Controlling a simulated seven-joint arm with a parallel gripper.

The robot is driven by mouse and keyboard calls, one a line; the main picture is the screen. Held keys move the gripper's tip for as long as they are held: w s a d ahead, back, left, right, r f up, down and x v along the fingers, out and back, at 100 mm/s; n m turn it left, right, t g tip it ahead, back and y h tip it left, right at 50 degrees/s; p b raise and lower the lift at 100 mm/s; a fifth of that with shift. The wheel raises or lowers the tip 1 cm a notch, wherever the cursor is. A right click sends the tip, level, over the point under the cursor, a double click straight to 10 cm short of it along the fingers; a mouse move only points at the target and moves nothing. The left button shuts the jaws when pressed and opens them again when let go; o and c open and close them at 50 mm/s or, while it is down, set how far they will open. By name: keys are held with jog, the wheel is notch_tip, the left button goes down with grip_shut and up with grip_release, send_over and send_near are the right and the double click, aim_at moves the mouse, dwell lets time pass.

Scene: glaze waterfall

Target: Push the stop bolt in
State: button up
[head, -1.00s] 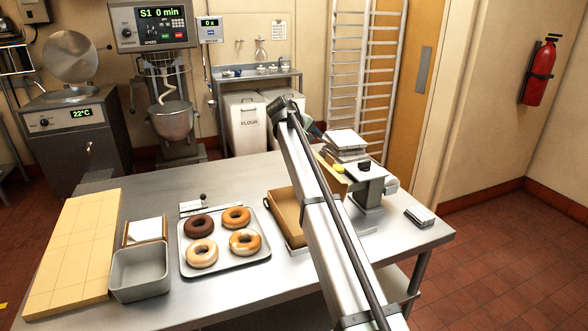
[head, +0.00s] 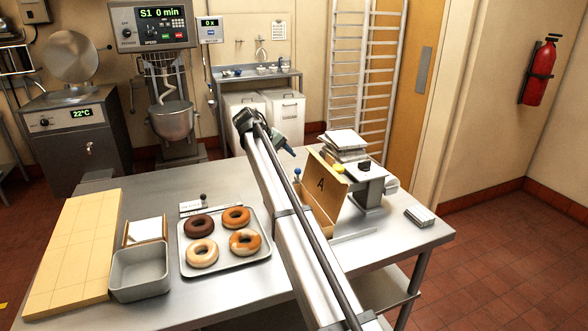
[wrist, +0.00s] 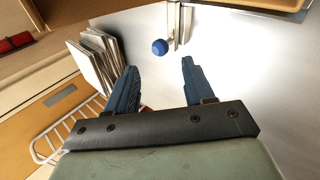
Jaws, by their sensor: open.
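A blue ball-shaped knob (wrist: 160,46) sits on a thin metal rail or rod in the wrist view, and appears to be the stop bolt. It also shows small in the head view (head: 297,173), left of the brown panel marked A. My gripper (wrist: 159,68) has its two blue fingers spread apart with nothing between them. In the wrist view the knob lies just beyond the fingertips, between their lines, and no contact shows. In the head view my gripper (head: 287,149) hangs above and left of the knob. How far in the bolt sits cannot be told.
The brown panel marked A (head: 322,190) stands close right of the knob. Behind it is a stack of pale sheets (head: 345,142). A tray (head: 256,257) of doughnuts, a grey bin (head: 139,272) and a pale board (head: 75,250) lie left on the steel table.

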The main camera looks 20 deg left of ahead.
aim_at(296, 169)
jog(key=x, duration=0.6)
jog(key=shift+w+d+f, duration=0.1)
jog(key=shift+f, duration=0.15)
jog(key=shift+c, duration=0.5)
grip_shut()
